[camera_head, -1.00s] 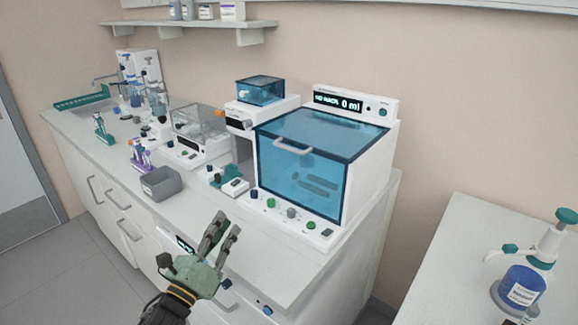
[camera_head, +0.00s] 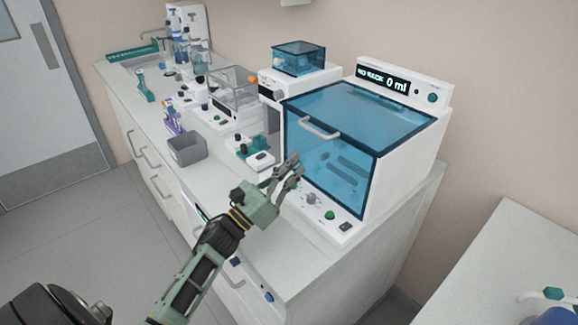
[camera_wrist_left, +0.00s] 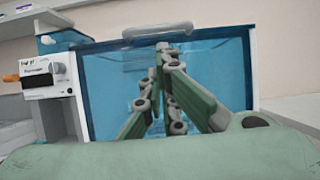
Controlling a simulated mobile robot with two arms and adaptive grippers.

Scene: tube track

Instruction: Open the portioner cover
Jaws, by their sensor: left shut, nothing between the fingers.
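The portioner (camera_head: 408,176) is a white machine with a blue see-through cover (camera_head: 330,150), which is down. A light grey bar handle (camera_head: 319,127) sits near the cover's upper front edge. The display reads "NO RACK 0 ml" (camera_head: 384,80). In the left wrist view the cover (camera_wrist_left: 105,85) fills the middle and its handle (camera_wrist_left: 158,31) is at the top. My left gripper (camera_head: 293,165) is shut and empty, in front of the cover and below the handle. In the left wrist view its fingertips (camera_wrist_left: 162,47) meet just below the handle, apart from it as far as I can tell. My right gripper is out of view.
A smaller device with a blue box (camera_head: 299,58) stands left of the portioner. A grey bin (camera_head: 187,149) and a small device with a green part (camera_head: 255,153) are on the counter. Knobs (camera_head: 312,198) line the portioner's front. Another bench (camera_head: 500,260) is at right.

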